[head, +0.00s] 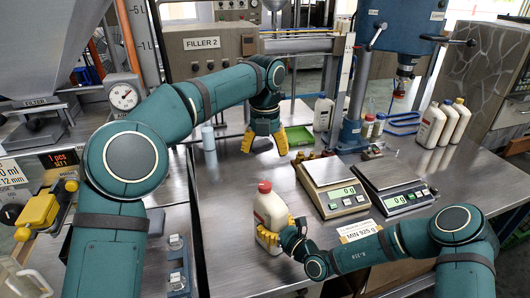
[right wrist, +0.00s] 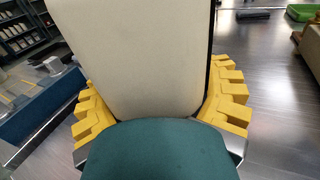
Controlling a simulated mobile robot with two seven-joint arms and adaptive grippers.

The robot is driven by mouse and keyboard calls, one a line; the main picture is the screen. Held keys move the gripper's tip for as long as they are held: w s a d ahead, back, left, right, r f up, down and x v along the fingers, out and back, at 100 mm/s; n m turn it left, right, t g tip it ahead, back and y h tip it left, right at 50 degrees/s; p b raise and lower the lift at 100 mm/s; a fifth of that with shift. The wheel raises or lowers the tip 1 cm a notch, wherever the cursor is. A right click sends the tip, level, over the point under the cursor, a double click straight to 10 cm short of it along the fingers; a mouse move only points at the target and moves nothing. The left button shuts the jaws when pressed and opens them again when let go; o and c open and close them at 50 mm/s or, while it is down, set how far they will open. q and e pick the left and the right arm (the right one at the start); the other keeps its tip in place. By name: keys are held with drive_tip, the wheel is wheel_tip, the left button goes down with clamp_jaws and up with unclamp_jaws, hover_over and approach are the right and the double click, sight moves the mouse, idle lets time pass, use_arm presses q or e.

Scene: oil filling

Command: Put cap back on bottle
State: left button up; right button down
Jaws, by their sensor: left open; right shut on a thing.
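A white bottle (head: 271,215) with a red cap (head: 264,187) on its top stands upright at the front of the steel table. My right gripper (head: 272,236) is shut around the lower part of this bottle. In the right wrist view the bottle (right wrist: 150,60) fills the space between the yellow fingers. My left gripper (head: 265,141) is open and empty, fingers pointing down, above the table behind the bottle. Whether the cap is screwed down or only resting on the bottle, I cannot tell.
Two scales (head: 334,185) (head: 393,184) stand right of the bottle, with a label card (head: 359,231) in front. A green tray (head: 297,136) lies behind my left gripper. Several capped white bottles (head: 431,124) stand at the right back.

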unclamp_jaws()
drive_tip(key=v, duration=1.2)
